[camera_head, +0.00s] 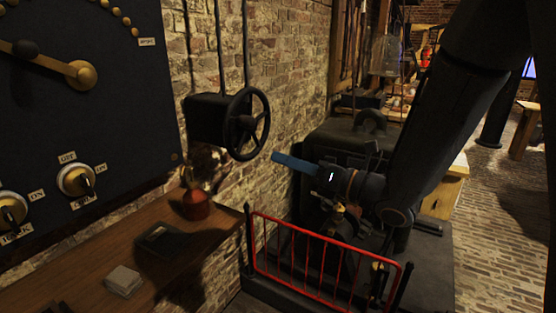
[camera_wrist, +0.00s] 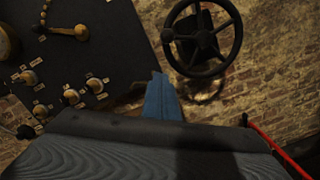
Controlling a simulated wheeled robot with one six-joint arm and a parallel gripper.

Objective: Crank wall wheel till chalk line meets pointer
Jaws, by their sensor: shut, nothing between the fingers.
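The wall wheel (camera_head: 246,123) is a dark spoked handwheel on a black box (camera_head: 203,118) fixed to the brick wall. It also shows at the top of the wrist view (camera_wrist: 203,39). I cannot make out a chalk line or a pointer on it. My gripper (camera_head: 277,158) has blue fingers, which are shut and empty. In the head view they appear to the right of and below the wheel, apart from it. In the wrist view my gripper (camera_wrist: 160,76) points up the picture, with its tips below and left of the wheel's hub.
A dark panel (camera_head: 90,120) with knobs and a brass lever hangs at left. Below it a wooden shelf (camera_head: 70,262) bears a red-based object (camera_head: 195,205) and small blocks. A red railing (camera_head: 325,262) stands below my gripper, before a dark machine (camera_head: 340,140). Brick floor lies open at right.

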